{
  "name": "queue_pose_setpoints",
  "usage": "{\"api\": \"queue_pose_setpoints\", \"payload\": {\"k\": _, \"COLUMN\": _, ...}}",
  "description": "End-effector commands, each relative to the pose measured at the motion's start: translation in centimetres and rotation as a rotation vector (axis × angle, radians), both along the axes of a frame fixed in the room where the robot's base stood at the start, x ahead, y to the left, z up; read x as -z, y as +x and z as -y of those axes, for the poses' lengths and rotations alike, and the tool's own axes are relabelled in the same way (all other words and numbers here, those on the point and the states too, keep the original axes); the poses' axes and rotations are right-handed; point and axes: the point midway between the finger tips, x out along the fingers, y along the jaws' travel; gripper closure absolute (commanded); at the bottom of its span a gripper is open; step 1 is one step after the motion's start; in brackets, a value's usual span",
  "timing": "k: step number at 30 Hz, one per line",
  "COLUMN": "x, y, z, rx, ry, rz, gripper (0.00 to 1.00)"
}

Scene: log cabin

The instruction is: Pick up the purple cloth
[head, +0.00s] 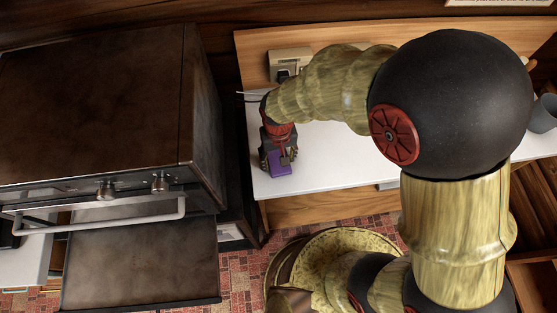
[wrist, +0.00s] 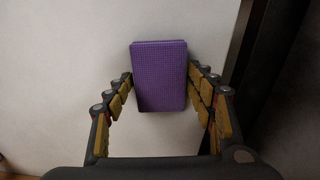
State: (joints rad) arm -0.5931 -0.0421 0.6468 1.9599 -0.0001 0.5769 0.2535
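The purple cloth (head: 280,163) is a folded rectangle on the white counter top, near its left front edge in the head view. In the wrist view the purple cloth (wrist: 160,75) shows a woven texture, with its near part between my fingers. My gripper (wrist: 160,83) is open, one finger on each side of the cloth. The left fingertip is at or very near the cloth's left edge; a small gap shows on the right. In the head view my gripper (head: 279,152) is right over the cloth and hides part of it.
The white counter (head: 330,160) has bare room right of the cloth. A dark stove (head: 100,110) with an open door (head: 140,265) stands to the left. A beige box-like thing (head: 290,62) is behind on the counter. A grey mug (head: 543,113) stands at the far right.

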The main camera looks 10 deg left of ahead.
Motion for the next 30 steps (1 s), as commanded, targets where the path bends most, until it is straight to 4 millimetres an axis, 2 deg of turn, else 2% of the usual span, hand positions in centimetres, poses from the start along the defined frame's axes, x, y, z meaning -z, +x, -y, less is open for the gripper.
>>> {"api": "queue_pose_setpoints", "payload": {"k": 13, "x": 0.0, "y": 0.0, "z": 0.0, "rx": 0.000, "ry": 0.000, "rz": 0.000, "gripper": 0.72}}
{"api": "queue_pose_setpoints", "payload": {"k": 20, "x": -0.1, "y": 0.0, "z": 0.0, "rx": 0.000, "ry": 0.000, "rz": 0.000, "gripper": 0.72}}
{"api": "queue_pose_setpoints", "payload": {"k": 25, "x": -1.8, "y": 0.1, "z": -0.1, "rx": 0.000, "ry": 0.002, "rz": 0.002, "gripper": 0.72}}
{"api": "queue_pose_setpoints", "payload": {"k": 30, "x": -5.2, "y": 0.1, "z": -0.1, "rx": 0.000, "ry": 0.003, "rz": 0.004, "gripper": 0.72}}
